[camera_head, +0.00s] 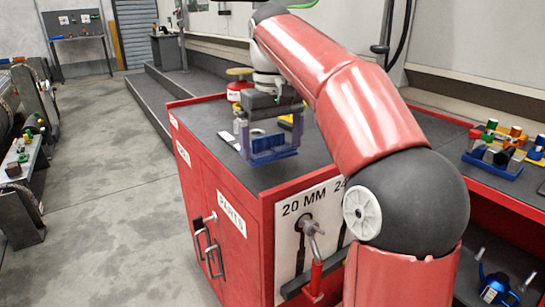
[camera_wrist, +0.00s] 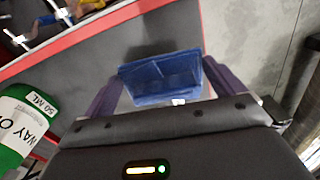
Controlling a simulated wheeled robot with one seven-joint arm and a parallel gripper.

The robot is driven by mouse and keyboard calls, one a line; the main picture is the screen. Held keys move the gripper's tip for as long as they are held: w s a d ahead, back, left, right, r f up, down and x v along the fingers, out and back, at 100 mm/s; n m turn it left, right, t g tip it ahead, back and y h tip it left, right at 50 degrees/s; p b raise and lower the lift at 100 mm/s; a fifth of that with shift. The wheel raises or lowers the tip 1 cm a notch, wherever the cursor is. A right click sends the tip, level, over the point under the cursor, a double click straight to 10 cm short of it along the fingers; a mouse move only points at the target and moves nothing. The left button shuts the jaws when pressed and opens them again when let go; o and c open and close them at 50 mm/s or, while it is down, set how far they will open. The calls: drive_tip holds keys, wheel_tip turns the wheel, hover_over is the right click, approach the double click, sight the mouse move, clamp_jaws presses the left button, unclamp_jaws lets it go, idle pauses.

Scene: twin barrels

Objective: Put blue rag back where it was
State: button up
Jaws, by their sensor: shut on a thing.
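The blue rag (camera_head: 268,154) looks like a flat, folded blue piece between the fingertips of my gripper (camera_head: 268,140). My gripper is shut on it and points down above the dark top of the red cabinet (camera_head: 225,114). In the wrist view the blue rag (camera_wrist: 160,78) spans the gap between the two purple fingers of my gripper (camera_wrist: 162,88). Dark surface shows behind it there. I cannot tell how high the rag is above the top.
A red object with a yellow top (camera_head: 238,90) stands behind my gripper on the cabinet. A flat metal piece (camera_head: 228,139) lies left of it. A green and white bottle (camera_wrist: 22,120) is in the wrist view. A blue tray of colored parts (camera_head: 492,168) sits right.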

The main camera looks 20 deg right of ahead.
sight(273, 151)
drive_tip(key=shift+f, duration=1.6)
drive_tip(key=shift+f, duration=0.1)
drive_tip(key=shift+f, duration=0.15)
drive_tip(key=o, duration=0.6)
drive_tip(key=shift+f+b, duration=0.15)
drive_tip(key=shift+b, duration=0.3)
